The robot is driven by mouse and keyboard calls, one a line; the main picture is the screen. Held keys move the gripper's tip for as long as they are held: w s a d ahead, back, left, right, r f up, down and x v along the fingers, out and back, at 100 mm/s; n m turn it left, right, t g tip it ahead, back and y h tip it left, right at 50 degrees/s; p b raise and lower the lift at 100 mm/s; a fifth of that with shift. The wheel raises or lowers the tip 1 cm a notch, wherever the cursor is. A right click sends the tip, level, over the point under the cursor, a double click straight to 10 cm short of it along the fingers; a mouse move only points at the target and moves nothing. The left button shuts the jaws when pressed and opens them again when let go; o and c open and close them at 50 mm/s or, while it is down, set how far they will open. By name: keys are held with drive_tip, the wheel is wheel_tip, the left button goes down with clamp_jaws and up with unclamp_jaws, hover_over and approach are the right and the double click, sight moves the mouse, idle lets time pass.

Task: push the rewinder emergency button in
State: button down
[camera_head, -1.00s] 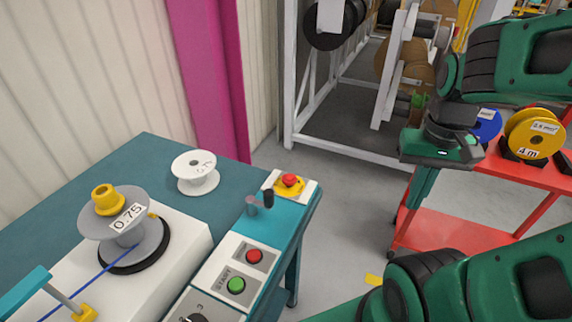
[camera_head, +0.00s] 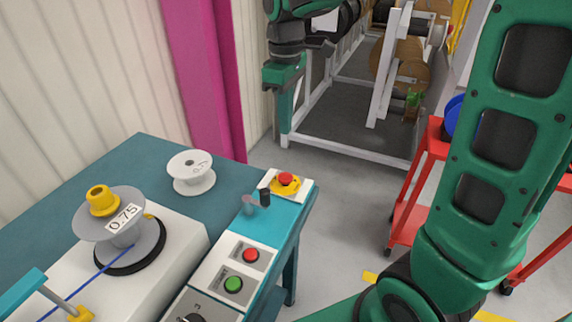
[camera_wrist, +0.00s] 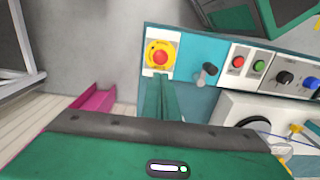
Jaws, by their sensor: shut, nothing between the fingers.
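The rewinder emergency button (camera_head: 286,179) is a red mushroom head on a yellow round base on a white box, at the far right corner of the teal bench. It also shows in the wrist view (camera_wrist: 160,57), uncovered. My gripper (camera_head: 281,132) is shut and empty, pointing down. In the head view it appears above and behind the button, apart from it. In the wrist view the closed green fingers (camera_wrist: 161,82) lie just below the button in the picture. The exact height gap is hard to tell.
A lever with a dark knob (camera_head: 265,197) stands close beside the button. The red (camera_head: 251,255) and green (camera_head: 233,284) panel buttons lie nearer. A white spool (camera_head: 191,172) and a grey reel (camera_head: 120,232) sit on the left. A magenta post (camera_head: 205,80) rises behind.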

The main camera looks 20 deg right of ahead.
sight(286, 174)
idle(0.3)
wheel_tip(286, 174, down, 14)
idle(0.6)
